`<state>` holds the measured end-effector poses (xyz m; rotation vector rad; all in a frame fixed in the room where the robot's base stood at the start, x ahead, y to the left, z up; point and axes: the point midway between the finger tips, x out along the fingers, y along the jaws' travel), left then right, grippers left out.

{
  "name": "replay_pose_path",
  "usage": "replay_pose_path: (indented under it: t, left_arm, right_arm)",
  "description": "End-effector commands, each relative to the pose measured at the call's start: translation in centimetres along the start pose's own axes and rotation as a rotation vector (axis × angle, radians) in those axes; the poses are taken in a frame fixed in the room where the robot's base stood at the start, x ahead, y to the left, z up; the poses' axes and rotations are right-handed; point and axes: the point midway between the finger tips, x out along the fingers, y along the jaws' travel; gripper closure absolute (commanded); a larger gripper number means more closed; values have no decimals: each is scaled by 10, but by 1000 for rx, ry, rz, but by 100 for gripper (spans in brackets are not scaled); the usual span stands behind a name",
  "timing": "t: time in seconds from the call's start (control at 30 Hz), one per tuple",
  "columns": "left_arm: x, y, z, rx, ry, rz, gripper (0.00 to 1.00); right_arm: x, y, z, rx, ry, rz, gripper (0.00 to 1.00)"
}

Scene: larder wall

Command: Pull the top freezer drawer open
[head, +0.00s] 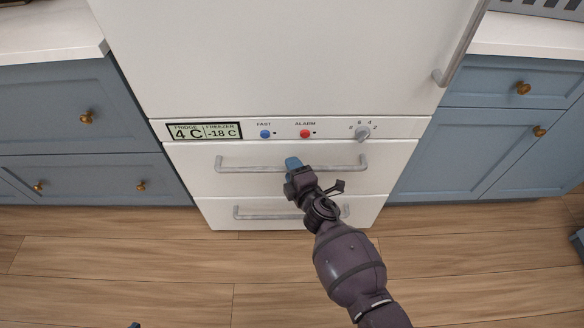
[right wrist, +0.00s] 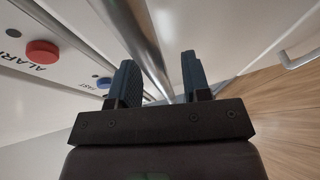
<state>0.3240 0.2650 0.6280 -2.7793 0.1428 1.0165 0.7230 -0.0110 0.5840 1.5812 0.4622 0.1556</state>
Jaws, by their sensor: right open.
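The top freezer drawer (head: 215,182) is a white front below the control panel, and it looks shut. Its grey horizontal bar handle (head: 240,165) shows in the head view. In the right wrist view the handle (right wrist: 146,42) runs between the two fingers. My right gripper (head: 293,163) is at the middle of this handle and hides part of it. In the right wrist view my right gripper (right wrist: 160,82) is open, with its fingers on either side of the bar, not closed on it. A small blue tip at the head view's bottom edge may be my left gripper (head: 135,325).
A lower drawer with its own handle (head: 260,214) is just beneath. The control panel (head: 285,129) above has a blue button, a red button and a dial (head: 363,133). Blue cabinets (head: 75,110) flank the fridge. The wooden floor (head: 160,265) in front is clear.

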Motion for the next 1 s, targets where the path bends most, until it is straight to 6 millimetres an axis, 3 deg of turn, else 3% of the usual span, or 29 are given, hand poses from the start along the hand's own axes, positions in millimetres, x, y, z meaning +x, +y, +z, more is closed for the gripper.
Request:
replay_pose_path:
  t: [0.43,0.7,1.0]
  left_arm:
    - [-1,-1,-3,8,8,-1,57]
    - [-1,0,2,8,-1,0,57]
    - [-1,0,3,7,-4,0,57]
  right_arm:
    - [7,1,0,1,0,1,56]
    - [7,1,0,1,0,0,98]
    - [7,1,0,0,0,0,100]
